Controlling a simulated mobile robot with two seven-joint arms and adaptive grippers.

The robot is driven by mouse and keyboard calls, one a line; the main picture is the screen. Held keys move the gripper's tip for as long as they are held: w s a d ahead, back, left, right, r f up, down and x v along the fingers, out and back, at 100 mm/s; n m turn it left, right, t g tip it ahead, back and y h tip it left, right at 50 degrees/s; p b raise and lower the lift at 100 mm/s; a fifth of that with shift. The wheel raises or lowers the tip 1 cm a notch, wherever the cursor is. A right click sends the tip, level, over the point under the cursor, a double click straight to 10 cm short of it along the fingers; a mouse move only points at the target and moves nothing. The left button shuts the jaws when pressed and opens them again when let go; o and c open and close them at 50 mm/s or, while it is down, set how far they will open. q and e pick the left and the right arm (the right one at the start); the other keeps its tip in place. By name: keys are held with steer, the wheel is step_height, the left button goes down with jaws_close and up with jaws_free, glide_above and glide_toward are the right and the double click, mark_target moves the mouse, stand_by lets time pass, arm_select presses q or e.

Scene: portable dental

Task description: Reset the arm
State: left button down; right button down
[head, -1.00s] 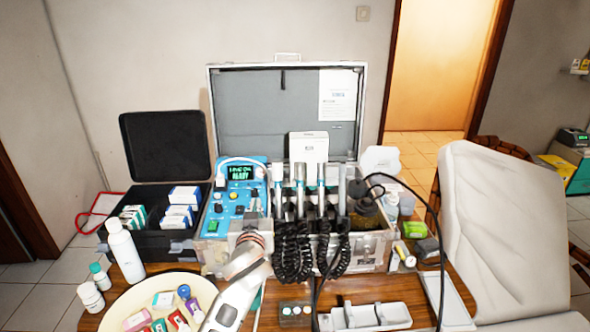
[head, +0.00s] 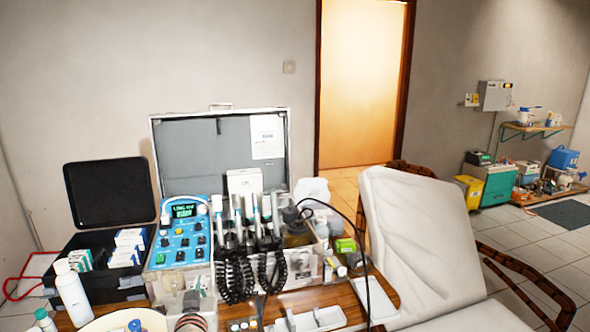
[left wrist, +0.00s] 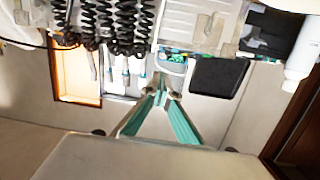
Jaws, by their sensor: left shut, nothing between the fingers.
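My left arm shows only at the bottom edge of the head view, with its wrist and gripper (head: 191,302) in front of the case's blue control panel (head: 181,243). In the left wrist view the green-sided fingers of the left gripper (left wrist: 160,88) meet at their tips, with nothing between them. That view looks upside down, with the black coiled cords (left wrist: 118,25) at the top. My right gripper is in neither view.
The open silver case (head: 220,155) holds handpieces on coiled cords (head: 236,278). A black open box (head: 110,192) and a white bottle (head: 73,292) stand left. A white tray (head: 305,321) lies at the front. A cream padded chair (head: 420,235) stands right of the wooden table.

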arm_select(q)
steer(key=s+d+f+m+g+h, duration=0.1)
steer(key=s+f+m+h, duration=0.1)
steer(key=s+f, duration=0.6)
steer(key=s+d+f+m+g+h, duration=0.1)
steer(key=s+f+m+g+h, duration=0.1)
steer(key=s+f, duration=0.6)
steer(key=s+d+f+m+h, duration=0.1)
steer(key=s+f, duration=0.4)
steer(key=s, duration=0.2)
steer(key=s+f+m+g+h, duration=0.1)
steer(key=s+f, duration=0.4)
steer(key=s, duration=0.2)
steer(key=shift+s+d+f+m+g, duration=0.25)
steer(key=shift+s+d+m+g, duration=0.05)
steer(key=shift+s+d, duration=0.1)
